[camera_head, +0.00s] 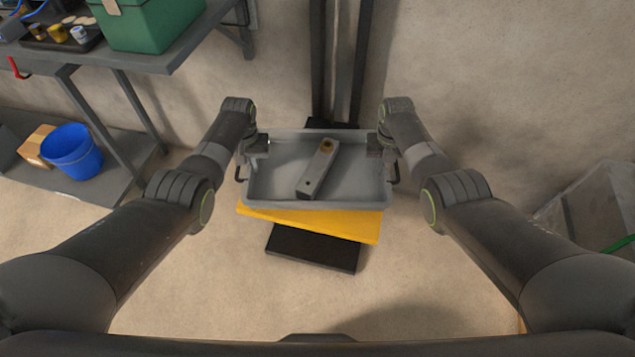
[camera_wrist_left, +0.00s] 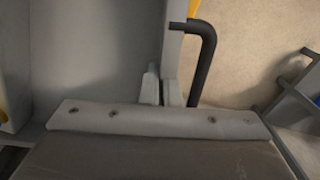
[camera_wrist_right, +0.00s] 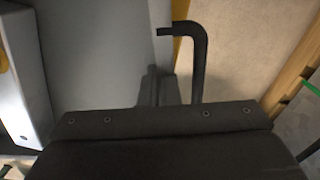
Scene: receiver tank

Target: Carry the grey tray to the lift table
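The grey tray (camera_head: 350,188) is level in front of me in the head view, with a grey metal bar (camera_head: 318,170) with a brass-coloured hole lying slantwise in it. My left gripper (camera_head: 258,146) is at the tray's left wall, and my right gripper (camera_head: 376,147) is at its right wall. In both wrist views the fingers straddle the wall closely beside a black handle (camera_wrist_left: 207,60), and both appear shut on it. The lift table's yellow top (camera_head: 312,221) shows below the tray, turned a little against it. Whether the tray touches it is hidden.
A black base (camera_head: 312,250) stands under the yellow top, and a dark column (camera_head: 340,60) rises behind. At the left are a workbench with a green box (camera_head: 150,22) and a blue bucket (camera_head: 72,150) on its lower shelf. A clear-sided bin (camera_head: 595,205) stands at the right.

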